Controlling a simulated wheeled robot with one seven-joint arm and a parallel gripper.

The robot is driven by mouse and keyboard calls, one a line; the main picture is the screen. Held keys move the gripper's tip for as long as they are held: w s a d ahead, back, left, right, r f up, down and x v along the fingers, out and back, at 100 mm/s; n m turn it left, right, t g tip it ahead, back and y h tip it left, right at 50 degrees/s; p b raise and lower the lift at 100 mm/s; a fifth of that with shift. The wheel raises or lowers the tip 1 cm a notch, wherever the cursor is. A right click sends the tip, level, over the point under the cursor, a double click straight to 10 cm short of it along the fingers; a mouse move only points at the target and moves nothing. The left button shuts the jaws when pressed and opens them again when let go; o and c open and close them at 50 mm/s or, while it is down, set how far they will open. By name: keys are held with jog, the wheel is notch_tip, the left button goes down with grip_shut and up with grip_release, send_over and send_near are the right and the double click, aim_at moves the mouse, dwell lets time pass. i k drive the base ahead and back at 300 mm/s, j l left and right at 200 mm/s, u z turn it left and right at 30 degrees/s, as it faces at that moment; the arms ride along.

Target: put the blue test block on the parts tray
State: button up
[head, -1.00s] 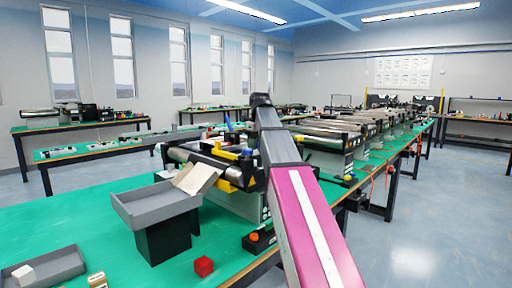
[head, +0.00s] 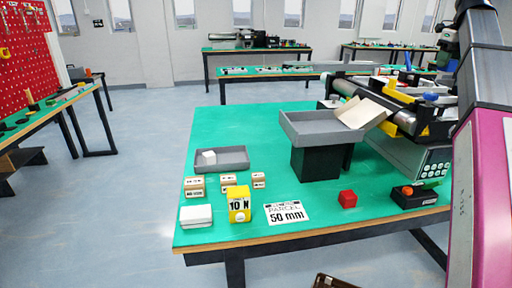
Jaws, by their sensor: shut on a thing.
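I cannot make out the blue test block for certain in the head view. A low grey tray (head: 236,164) lies on the green table and holds a small white block (head: 209,157). A second grey tray (head: 300,137) stands higher, on a black box-shaped stand. I cannot tell from the picture which of the two is the parts tray. My arm rises along the right edge, with a pink link and a dark grey link. Its fingers do not show, so neither the gripper nor anything in it can be seen.
A mini conveyor (head: 405,145) stands right of the raised tray. Green surface is clear at the back left.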

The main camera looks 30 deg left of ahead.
aim_at(234, 161)
jog(key=k, duration=1)
